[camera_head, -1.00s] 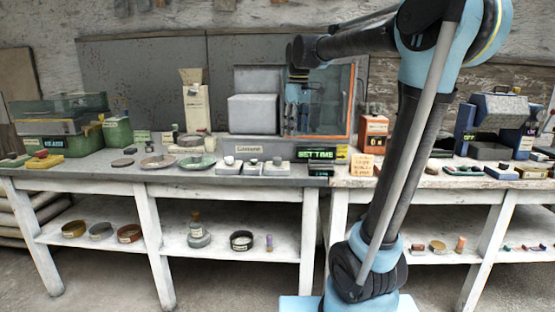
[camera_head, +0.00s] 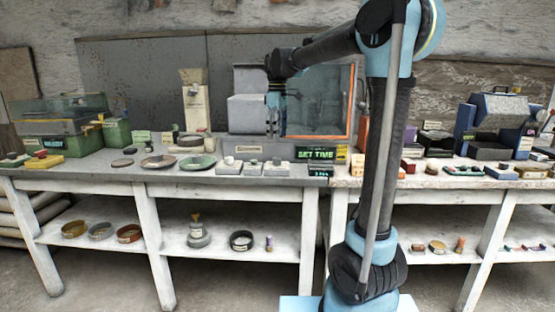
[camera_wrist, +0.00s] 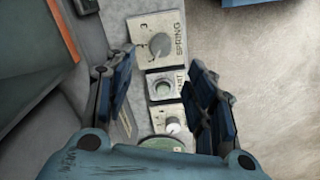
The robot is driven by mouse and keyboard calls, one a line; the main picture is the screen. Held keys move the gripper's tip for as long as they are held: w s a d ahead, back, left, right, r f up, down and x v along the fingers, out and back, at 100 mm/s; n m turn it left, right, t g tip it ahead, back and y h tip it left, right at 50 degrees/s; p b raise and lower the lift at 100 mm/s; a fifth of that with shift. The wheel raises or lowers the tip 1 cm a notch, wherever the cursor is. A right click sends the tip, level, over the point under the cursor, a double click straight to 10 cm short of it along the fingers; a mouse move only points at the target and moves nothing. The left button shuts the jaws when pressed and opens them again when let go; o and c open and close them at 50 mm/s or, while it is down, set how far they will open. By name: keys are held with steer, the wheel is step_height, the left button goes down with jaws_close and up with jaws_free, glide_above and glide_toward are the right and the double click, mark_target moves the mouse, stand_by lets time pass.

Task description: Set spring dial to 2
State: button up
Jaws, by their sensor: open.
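The spring dial (camera_wrist: 158,46) is a round grey knob on a light plate lettered SPRING, at the top of the wrist view. A 3 shows beside it; its pointer setting is too small to read surely. In the head view it appears as the rightmost small box (camera_head: 277,167) on the bench's front edge. My gripper (camera_wrist: 166,88) is open and empty. Its two dark blue fingers lie left and right of the row, with a button box (camera_wrist: 162,87) in the gap. In the head view my gripper (camera_head: 273,134) hangs above and behind the row, apart from it.
A box with a white knob (camera_wrist: 173,125) and a green dish (camera_head: 197,162) continue the row. The orange-framed glass panel (camera_head: 349,104) and grey machine (camera_head: 246,113) stand behind. A SET TIME display (camera_head: 317,153) is to the right.

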mark_target(277, 162)
step_height(277, 162, down, 11)
steer(key=shift+r, duration=0.2)
stand_by(0.4)
steer(key=c, duration=1.1)
